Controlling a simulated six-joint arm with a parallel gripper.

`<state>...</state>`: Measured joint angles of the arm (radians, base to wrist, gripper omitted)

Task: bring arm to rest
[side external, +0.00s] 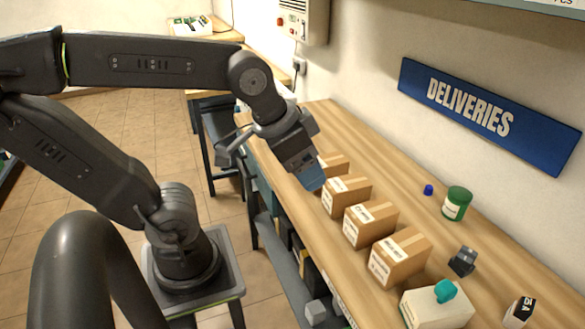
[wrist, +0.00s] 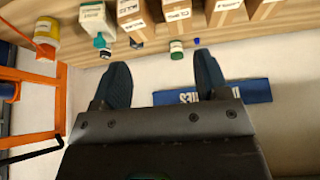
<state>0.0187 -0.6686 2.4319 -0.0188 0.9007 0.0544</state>
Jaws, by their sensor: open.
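My gripper (side external: 312,178) hangs over the near edge of the wooden bench (side external: 325,115) in the side view, close to the farthest cardboard boxes. In the wrist view its two dark fingers (wrist: 163,78) are spread apart with nothing between them. My arm reaches in from the left, with the forearm roughly level and the wrist angled down. How far the fingertips are from the farthest box is hard to tell.
A row of several cardboard boxes (side external: 400,258) lines the bench. A DELIVERIES sign (side external: 487,117) hangs on the wall.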

